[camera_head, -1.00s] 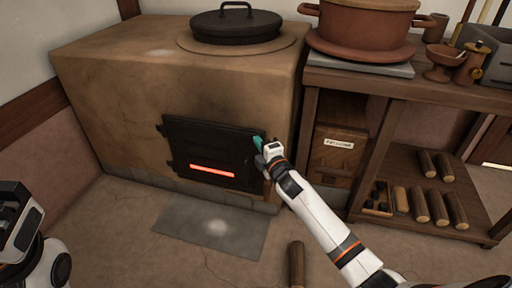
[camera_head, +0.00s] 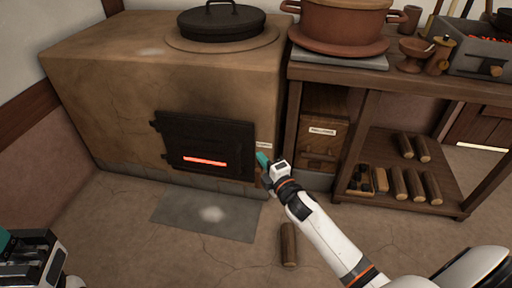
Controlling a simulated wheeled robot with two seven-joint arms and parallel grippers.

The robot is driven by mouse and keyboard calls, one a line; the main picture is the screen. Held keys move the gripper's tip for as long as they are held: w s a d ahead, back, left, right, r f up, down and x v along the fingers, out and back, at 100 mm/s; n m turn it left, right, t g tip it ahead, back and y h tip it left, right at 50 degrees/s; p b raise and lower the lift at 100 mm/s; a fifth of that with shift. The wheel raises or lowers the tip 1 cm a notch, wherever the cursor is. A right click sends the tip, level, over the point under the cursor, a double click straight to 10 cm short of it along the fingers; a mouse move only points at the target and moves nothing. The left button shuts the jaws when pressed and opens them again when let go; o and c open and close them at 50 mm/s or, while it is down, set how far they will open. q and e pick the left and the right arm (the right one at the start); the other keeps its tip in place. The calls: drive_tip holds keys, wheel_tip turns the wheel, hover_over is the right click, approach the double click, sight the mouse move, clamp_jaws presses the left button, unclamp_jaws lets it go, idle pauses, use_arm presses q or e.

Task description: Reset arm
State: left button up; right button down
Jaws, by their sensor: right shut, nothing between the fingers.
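My right gripper (camera_head: 264,161) is shut and empty at the right edge of the clay stove (camera_head: 110,80). It is beside the stove's black fire door (camera_head: 205,146), which is shut with a red glow in its slot. I cannot tell whether the fingertips touch the stove. My right arm reaches in from the lower right. Part of my left arm's end (camera_head: 30,262) shows in the lower left corner, and its fingers are not clear.
A log (camera_head: 289,244) lies on the floor below my right arm. A grey plate (camera_head: 205,215) lies before the stove. A black lidded pot (camera_head: 222,22) sits on the stove. A wooden shelf (camera_head: 440,198) with several logs stands at right, with a large clay pot (camera_head: 345,25) on top.

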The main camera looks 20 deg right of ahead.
drive_tip(key=shift+s, duration=0.45)
